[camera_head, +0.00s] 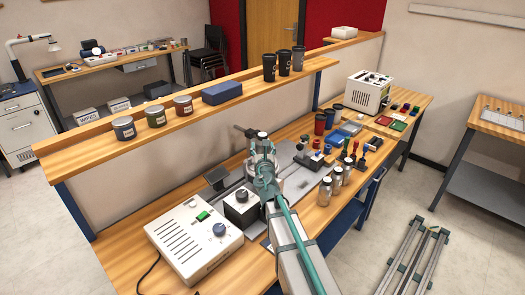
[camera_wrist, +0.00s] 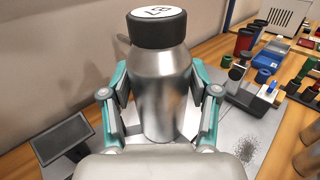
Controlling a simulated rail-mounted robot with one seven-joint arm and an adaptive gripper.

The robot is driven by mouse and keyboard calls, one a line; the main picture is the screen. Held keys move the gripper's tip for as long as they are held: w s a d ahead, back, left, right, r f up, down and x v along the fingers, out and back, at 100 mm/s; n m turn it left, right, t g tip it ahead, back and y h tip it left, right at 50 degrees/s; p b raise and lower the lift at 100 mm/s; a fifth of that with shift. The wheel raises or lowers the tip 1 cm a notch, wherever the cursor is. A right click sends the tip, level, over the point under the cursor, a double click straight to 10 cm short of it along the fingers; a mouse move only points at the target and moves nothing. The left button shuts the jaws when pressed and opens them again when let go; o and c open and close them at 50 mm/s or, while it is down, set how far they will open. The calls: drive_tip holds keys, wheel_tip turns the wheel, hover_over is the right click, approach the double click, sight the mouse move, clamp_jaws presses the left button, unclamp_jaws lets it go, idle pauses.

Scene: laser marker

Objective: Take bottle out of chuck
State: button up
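In the wrist view, a silver metal bottle (camera_wrist: 160,95) with a black cap and a marked white top stands between the fingers of my gripper (camera_wrist: 160,80). The teal and grey fingers flank the bottle closely on both sides. I cannot tell whether they press on it. In the head view, my gripper (camera_head: 262,155) is over the marking machine's grey plate and largely covers the bottle.
A white control box (camera_head: 195,238) stands left of the machine. Several metal bottles (camera_head: 325,191) stand at the right front edge of the bench. Stamps and cups (camera_head: 320,123) crowd the right side. A raised shelf (camera_head: 100,143) with jars runs behind.

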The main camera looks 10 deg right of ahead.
drive_tip(key=c, duration=0.7)
drive_tip(key=shift+r, duration=0.15)
